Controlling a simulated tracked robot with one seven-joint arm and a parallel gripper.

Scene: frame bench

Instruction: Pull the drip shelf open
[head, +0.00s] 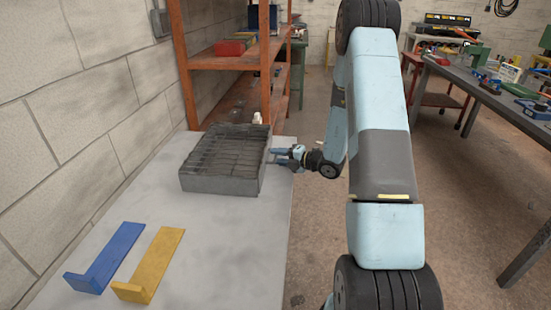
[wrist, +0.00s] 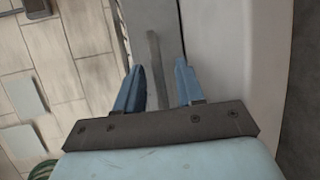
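A dark grey box-like unit with a slatted top, which looks like the drip shelf (head: 218,185), sits on the light bench. My gripper (head: 275,156) is at its right side, fingers pointing left towards that side. In the wrist view my gripper (wrist: 158,85) has its two blue fingers apart. A narrow grey bar (wrist: 154,60), perhaps a handle, lies between them in front of a grey face (wrist: 160,14). Gaps show between the bar and both fingers. Whether the fingertips touch the grey face cannot be told. The bar cannot be made out in the head view.
A blue L-shaped piece (head: 108,257) and a yellow one (head: 152,264) lie on the light bench (head: 215,250) at the front. An orange shelf rack (head: 228,61) stands behind. A block wall runs along the left. Open floor (head: 310,215) lies right of the bench.

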